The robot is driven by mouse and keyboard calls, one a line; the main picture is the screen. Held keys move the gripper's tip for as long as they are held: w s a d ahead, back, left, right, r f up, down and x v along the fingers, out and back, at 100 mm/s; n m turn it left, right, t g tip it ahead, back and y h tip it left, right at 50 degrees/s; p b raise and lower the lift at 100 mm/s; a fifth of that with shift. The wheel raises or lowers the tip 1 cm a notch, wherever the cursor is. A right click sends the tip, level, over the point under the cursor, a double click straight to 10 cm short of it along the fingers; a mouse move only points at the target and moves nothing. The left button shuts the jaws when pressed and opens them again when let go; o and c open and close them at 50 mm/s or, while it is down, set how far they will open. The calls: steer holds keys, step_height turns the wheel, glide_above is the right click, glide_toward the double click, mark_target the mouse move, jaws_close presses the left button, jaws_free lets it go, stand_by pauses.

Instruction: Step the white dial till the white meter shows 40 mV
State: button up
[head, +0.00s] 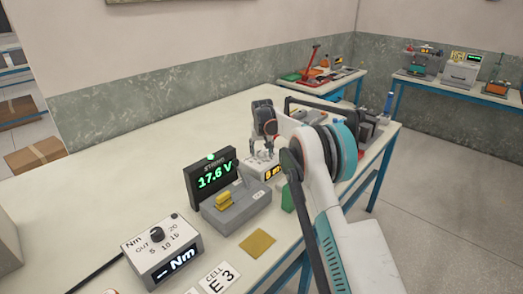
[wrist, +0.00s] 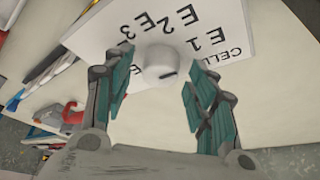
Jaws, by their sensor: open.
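The white dial (wrist: 160,64) is a round white knob with a dark mark on its rim. It stands on a white face (wrist: 228,25) printed CELL, E1, E2, E3, upside down in the wrist view. My gripper (head: 262,154) is open, its two fingers on either side of the dial, with gaps showing between them and it. In the head view my gripper is over the white meter (head: 257,172), and the dial is hidden there. The meter's orange display (head: 271,173) shows "8 m"; part of the reading may be covered.
Left of it, a black meter (head: 214,179) reads 17.6 V behind a grey box (head: 238,210) with a yellow part. A white Nm box (head: 162,249) with a black knob, a tan pad (head: 257,242) and an E3 card (head: 219,278) lie nearer. The table's back left is clear.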

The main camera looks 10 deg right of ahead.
steer(key=c, duration=1)
steer(key=shift+c, duration=0.2)
steer(key=shift+n, duration=0.3)
steer(key=n+p, duration=0.1)
steer(key=n+y+p, duration=0.1)
steer(key=n, duration=0.1)
steer(key=shift+d+r+n+y, duration=0.1)
steer(key=shift+d+n+y, duration=0.05)
steer(key=shift+n+y, duration=0.15)
steer(key=shift+d+n+g+y+p, duration=0.15)
steer(key=shift+n+y+p, duration=0.25)
steer(key=shift+n, duration=0.75)
steer(key=shift+a+n+g+y+p, duration=0.1)
steer(key=shift+n+g+y+p, duration=0.25)
steer(key=shift+n, duration=0.8)
steer(key=o, duration=1)
steer(key=shift+o, duration=0.2)
